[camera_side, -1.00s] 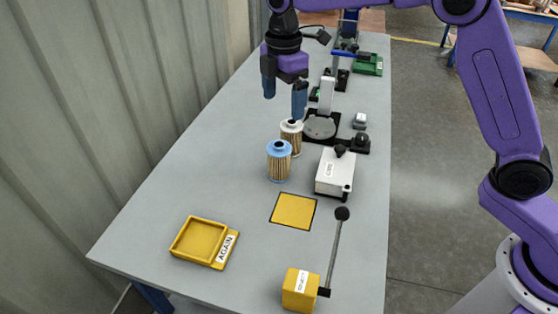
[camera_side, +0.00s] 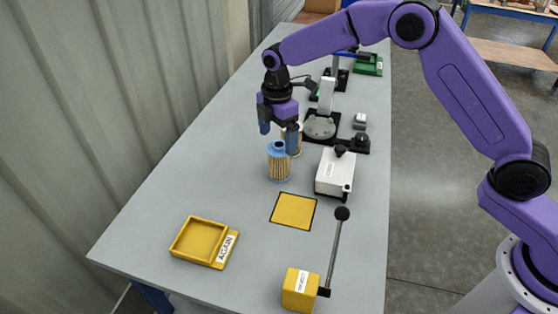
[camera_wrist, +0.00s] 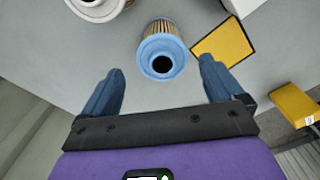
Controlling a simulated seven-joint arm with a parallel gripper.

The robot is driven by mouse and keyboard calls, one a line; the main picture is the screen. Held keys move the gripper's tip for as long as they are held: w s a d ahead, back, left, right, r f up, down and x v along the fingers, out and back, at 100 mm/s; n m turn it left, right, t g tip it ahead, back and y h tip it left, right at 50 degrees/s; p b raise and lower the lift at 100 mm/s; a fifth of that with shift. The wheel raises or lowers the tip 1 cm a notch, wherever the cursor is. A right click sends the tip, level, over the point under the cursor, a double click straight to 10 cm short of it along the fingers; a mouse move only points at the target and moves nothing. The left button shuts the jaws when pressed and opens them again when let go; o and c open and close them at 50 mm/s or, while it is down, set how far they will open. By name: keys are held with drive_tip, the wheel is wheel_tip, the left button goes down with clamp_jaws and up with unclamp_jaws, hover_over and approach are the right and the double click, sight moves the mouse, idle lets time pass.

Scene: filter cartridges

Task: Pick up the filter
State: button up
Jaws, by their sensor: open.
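A filter with a blue top and a pleated tan body (camera_side: 279,165) stands upright on the grey table in the side view. It also shows in the wrist view (camera_wrist: 163,55), with a dark hole in its blue cap. A second filter, with a white top (camera_side: 297,140), stands just behind it, partly hidden by my gripper; its pale rim is cut off in the wrist view (camera_wrist: 98,6). My gripper (camera_side: 278,140) is open and empty, with blue fingers pointing down. In the wrist view, the blue-capped filter lies beyond the fingertips (camera_wrist: 162,72), roughly centred between them.
A yellow square pad (camera_side: 293,211) lies in front of the filters. A white box with a black knob (camera_side: 335,172) stands to their right. A yellow tray marked AGAIN (camera_side: 199,240) and a yellow block with a lever (camera_side: 300,290) are nearer the front. The table's left side is clear.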

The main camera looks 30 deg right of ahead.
sight(279, 144)
drive_tip(key=shift+s+d+f, duration=0.1)
drive_tip(key=shift+f, duration=1.4)
drive_tip(key=shift+d+f, duration=0.1)
drive_tip(key=shift+f, duration=1.35)
drive_tip(key=c, duration=1)
drive_tip(key=shift+c, duration=0.3)
drive_tip(key=shift+r, duration=0.1)
